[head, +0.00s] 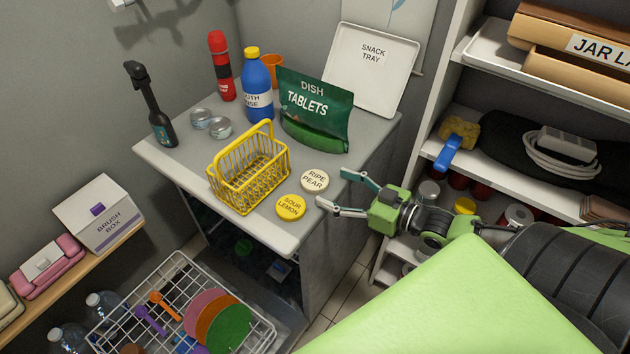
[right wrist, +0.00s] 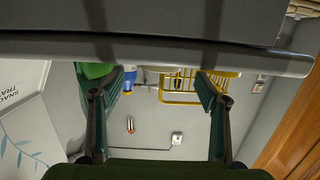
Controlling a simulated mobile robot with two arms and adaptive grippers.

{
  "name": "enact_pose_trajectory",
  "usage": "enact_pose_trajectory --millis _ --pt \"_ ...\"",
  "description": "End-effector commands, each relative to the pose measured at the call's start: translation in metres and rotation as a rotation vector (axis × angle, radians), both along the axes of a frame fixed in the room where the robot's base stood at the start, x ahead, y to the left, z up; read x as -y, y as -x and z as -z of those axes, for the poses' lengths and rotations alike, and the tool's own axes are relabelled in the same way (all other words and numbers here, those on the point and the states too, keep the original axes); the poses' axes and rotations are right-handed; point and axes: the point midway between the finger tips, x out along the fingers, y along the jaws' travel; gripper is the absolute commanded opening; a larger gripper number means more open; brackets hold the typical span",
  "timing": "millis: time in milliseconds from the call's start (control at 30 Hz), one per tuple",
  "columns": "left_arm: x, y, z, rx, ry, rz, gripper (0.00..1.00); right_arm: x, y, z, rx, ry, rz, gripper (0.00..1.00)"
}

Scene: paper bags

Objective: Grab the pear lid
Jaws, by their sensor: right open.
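The pear lid (head: 315,181), a round cream lid marked "RIPE PEAR", lies flat on the grey counter near its right front edge. The yellow "SOUR LEMON" lid (head: 291,207) lies just in front of it. My right gripper (head: 333,190) is open and empty, its two fingers pointing left toward the pear lid at the counter's edge, apart from the lid. In the right wrist view the spread fingers (right wrist: 160,92) have nothing between them, and I cannot make out the pear lid there. My left gripper is not in view.
A yellow wire basket (head: 248,170) stands left of the lids. Behind are a green dish tablets pouch (head: 318,105), a blue bottle (head: 257,88) and a white snack tray (head: 372,68). Shelves (head: 440,165) stand right of the counter (head: 278,233).

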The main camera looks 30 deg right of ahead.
Motion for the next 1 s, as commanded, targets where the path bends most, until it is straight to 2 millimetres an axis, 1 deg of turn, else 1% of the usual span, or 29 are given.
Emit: enact_pose_trajectory --millis 33,100,300,433,667,700,767,800,1000 --pt "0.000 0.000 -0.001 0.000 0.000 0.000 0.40 -0.004 -0.007 -0.002 0.006 -0.001 0.000 0.68" --pt "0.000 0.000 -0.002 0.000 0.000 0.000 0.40 -0.008 -0.015 -0.002 0.006 -0.002 0.000 0.68" --pt "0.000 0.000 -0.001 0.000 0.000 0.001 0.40 -0.016 -0.032 0.003 0.003 0.000 0.000 0.68" --pt "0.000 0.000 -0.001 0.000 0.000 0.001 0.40 -0.018 -0.037 0.004 0.002 0.000 0.000 0.68" --pt "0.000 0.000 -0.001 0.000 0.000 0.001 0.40 -0.019 -0.037 0.004 0.001 0.001 0.000 0.68" --pt "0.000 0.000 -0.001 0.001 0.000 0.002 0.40 -0.019 -0.037 0.004 0.001 0.001 0.000 0.58" --pt "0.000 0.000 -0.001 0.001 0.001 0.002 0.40 -0.019 -0.037 0.004 0.001 0.001 0.000 0.42" --pt "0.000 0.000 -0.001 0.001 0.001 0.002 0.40 -0.019 -0.037 0.004 0.001 0.001 0.000 0.37" --pt "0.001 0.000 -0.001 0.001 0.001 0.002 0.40 -0.019 -0.037 0.004 0.001 0.000 -0.001 0.37"
